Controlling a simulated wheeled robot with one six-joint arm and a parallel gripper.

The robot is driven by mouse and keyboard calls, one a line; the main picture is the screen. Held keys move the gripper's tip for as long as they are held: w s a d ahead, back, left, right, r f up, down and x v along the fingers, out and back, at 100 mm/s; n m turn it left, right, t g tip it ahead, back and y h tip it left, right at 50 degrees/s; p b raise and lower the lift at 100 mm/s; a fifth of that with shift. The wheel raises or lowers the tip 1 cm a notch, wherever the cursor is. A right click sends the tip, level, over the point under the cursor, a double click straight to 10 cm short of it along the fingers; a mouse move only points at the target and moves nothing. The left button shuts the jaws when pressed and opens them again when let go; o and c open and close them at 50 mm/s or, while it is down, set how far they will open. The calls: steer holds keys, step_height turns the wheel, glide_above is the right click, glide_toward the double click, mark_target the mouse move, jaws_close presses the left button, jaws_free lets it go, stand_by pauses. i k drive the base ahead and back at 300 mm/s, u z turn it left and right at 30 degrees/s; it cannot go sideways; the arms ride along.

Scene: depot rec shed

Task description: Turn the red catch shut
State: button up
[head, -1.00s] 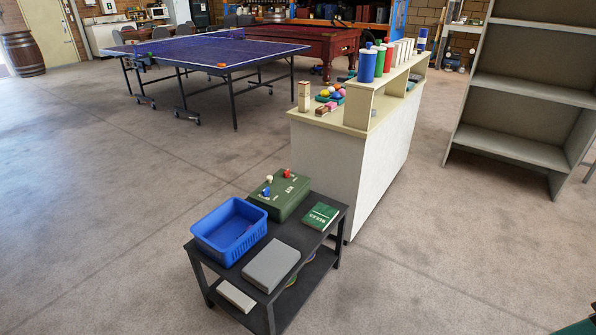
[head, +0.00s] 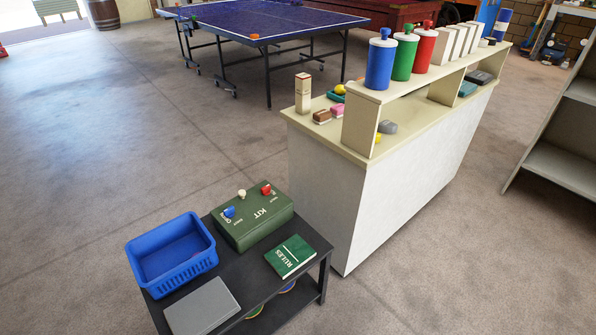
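The red catch (head: 266,189) is a small knob on top of the green KIT box (head: 262,226), at its back right. A blue catch (head: 229,212) sits at the box's left end, and a cream knob (head: 242,194) stands between them. Small lettering beside the catches is too small to read surely, so I cannot tell how the red catch is set. The box rests at the back of a low black table (head: 262,270). My gripper is not in view.
The table also holds a blue basket (head: 172,254), a grey flat box (head: 202,307) and a green RULES book (head: 290,256). A white counter (head: 400,170) with coloured canisters stands close behind on the right. Open floor (head: 90,150) lies to the left; a ping-pong table (head: 275,22) is behind.

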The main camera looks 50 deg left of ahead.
mark_target(266, 191)
steer(key=u, duration=0.2)
steer(key=i, duration=0.95)
steer(key=u, duration=1.2)
steer(key=i, duration=0.75)
steer(key=u, duration=1.1)
steer(key=i, duration=0.25)
steer(key=u, duration=0.2)
